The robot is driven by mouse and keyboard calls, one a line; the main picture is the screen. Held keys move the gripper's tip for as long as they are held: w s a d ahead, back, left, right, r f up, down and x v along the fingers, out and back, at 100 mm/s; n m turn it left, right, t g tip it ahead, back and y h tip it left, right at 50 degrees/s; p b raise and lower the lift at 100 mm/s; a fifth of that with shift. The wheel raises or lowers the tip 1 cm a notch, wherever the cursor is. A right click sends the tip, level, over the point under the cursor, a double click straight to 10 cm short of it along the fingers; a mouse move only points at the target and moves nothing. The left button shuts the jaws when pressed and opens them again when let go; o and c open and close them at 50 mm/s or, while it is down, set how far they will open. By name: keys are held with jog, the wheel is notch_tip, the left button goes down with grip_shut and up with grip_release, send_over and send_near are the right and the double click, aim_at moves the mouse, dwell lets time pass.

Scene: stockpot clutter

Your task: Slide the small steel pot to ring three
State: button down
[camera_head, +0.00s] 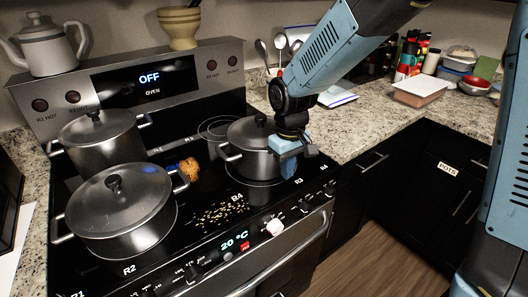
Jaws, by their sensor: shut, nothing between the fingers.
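The small steel pot (248,148), lidded with a dark knob, stands upright on the right part of the black glass cooktop. The label R4 shows just in front of it. Part of a ring outline shows around its base. An empty ring outline (213,125) shows behind it to the left; I cannot tell its number for sure. My gripper (289,168) is shut and empty, low at the pot's right side. It hides the pot's right edge and handle; I cannot tell whether it touches the pot.
A large lidded pot (120,212) stands front left, another (103,148) behind it. An orange-brown lump (189,169) and scattered grains (220,213) lie left of and in front of the small pot. Knobs line the stove's front edge. A granite counter (365,130) lies right.

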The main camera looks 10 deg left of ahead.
jog(key=shift+w+a+f, duration=0.1)
jog(key=shift+w+a, duration=2.65)
jog(key=shift+a, duration=0.45)
jog(key=shift+w+a+r, duration=0.1)
jog(key=shift+w+a, duration=2.6)
jog(key=shift+a, duration=0.55)
jog(key=shift+w+a+f, duration=0.1)
jog(key=shift+w+a, duration=2.65)
jog(key=shift+a, duration=0.45)
jog(key=shift+s+d, duration=1.55)
jog(key=shift+d, duration=0.3)
